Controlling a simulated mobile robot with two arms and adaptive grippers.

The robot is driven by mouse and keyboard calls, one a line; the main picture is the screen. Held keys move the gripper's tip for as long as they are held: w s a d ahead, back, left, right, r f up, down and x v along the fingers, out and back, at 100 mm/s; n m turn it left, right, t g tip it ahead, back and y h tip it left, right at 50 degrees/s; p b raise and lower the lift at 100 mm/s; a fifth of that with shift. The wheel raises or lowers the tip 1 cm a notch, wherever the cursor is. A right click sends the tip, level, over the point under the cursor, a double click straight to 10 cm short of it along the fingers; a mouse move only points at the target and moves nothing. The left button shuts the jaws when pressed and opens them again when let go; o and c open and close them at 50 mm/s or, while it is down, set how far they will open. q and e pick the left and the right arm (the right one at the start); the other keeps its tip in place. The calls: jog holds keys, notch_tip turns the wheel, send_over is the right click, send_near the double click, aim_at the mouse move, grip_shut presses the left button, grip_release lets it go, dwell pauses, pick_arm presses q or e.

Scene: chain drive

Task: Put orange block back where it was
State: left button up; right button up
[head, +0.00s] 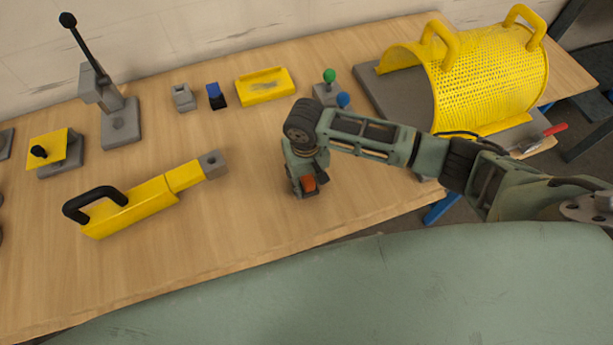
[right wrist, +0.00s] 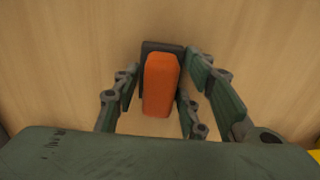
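The orange block (right wrist: 160,84) is in the right wrist view, between the fingers of my right gripper (right wrist: 157,92). A dark grey part (right wrist: 148,62) shows behind and beside it. In the head view the orange block (head: 309,184) shows partly below my right gripper (head: 303,187), near the front edge of the table; the gripper hides the rest. The fingers look open, one on each side of the block, with a small gap on the left; contact on the right is unclear. My left gripper is out of view.
The wooden table (head: 245,215) is clear around the gripper. A yellow tool with a black handle (head: 140,205) lies to the left. A blue block (head: 215,91), a yellow tray (head: 265,86) and green and blue knobs (head: 329,76) stand behind. A yellow perforated guard (head: 490,80) is at right.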

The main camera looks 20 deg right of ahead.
jog(key=o, duration=0.3)
jog(key=shift+o, duration=0.2)
notch_tip(320, 180, up, 12)
jog(key=shift+r+b, duration=0.15)
jog(key=shift+b, duration=0.3)
jog(key=shift+a, duration=0.1)
dwell(0.3)
